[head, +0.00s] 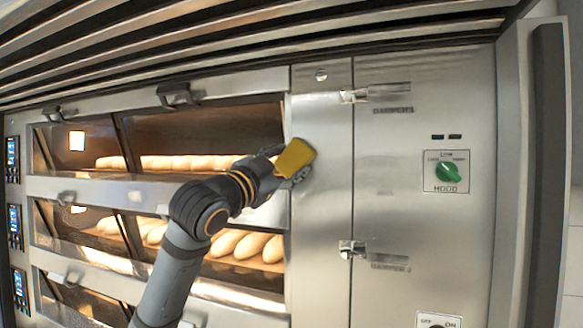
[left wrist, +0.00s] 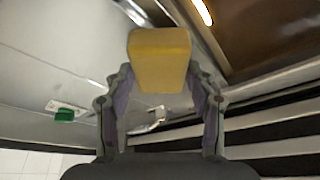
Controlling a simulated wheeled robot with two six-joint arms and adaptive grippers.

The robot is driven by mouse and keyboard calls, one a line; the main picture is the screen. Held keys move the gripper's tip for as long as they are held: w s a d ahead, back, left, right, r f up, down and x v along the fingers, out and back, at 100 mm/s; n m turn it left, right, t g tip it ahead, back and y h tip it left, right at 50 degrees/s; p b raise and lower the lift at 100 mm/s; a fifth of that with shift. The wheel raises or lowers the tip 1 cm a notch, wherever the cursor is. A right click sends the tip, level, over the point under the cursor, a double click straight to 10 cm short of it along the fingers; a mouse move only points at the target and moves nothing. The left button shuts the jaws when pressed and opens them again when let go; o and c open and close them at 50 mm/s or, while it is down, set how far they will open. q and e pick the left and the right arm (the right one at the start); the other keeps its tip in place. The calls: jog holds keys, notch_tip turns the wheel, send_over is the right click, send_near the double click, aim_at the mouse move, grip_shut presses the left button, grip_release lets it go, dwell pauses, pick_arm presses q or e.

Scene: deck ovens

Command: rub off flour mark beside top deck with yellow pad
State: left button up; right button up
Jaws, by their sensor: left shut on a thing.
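The yellow pad (head: 295,157) is at the steel strip (head: 318,215) just right of the top deck (head: 205,135). My left gripper (head: 285,170) is shut on the pad, which also shows between its fingers in the left wrist view (left wrist: 160,60). I cannot tell whether the pad touches the steel. No flour mark shows clearly; the pad and gripper hide part of the strip. My right gripper is not in view.
Loaves lie in the top deck and the middle deck (head: 150,230). Metal latches (head: 352,249) stick out right of the strip. A panel with a green hood knob (head: 447,172) is further right. Slatted vents (head: 250,40) run above.

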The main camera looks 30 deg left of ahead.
pick_arm(q)
jog(key=shift+d, duration=0.1)
jog(key=shift+s+d, duration=0.1)
jog(key=shift+s, duration=0.1)
jog(key=shift+s+d+b, duration=0.2)
jog(key=shift+s+b, duration=0.2)
jog(key=shift+s, duration=0.5)
jog(key=shift+s+d+b, duration=0.25)
jog(key=shift+s+b, duration=0.15)
jog(key=shift+s, duration=0.45)
jog(key=shift+s+d+b, duration=0.2)
jog(key=shift+s+b, duration=0.2)
jog(key=shift+s, duration=0.5)
jog(key=s, duration=0.3)
jog(key=shift+d+b, duration=0.3)
jog(key=shift+b, duration=0.1)
jog(key=shift+w, duration=0.15)
